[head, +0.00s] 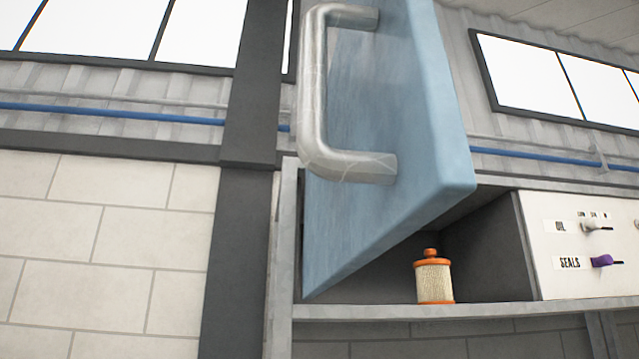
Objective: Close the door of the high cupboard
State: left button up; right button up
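The high cupboard's door (425,130) is blue and stands open, swung out towards me, hinged on the left side of the cupboard. A thick metal bar handle (316,100) is on its face, close to me and near the top of the view. The grey cupboard (490,235) is open behind the door, and the door hides its left part. Neither of my grippers is in view.
An orange-capped filter (433,281) stands on the cupboard floor near its front edge. A white panel (560,240) labelled OIL and SEALS, with knobs, is to the right. A dark post (240,200) and tiled wall (100,240) are on the left.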

aim_at(381, 142)
jog(key=k+j, duration=0.2)
jog(key=j, duration=0.15)
jog(key=k+j, duration=0.25)
jog(key=k, duration=0.2)
jog(key=k+j+z, duration=0.15)
jog(key=k, duration=0.25)
jog(key=k+j, duration=0.25)
jog(key=k, duration=0.2)
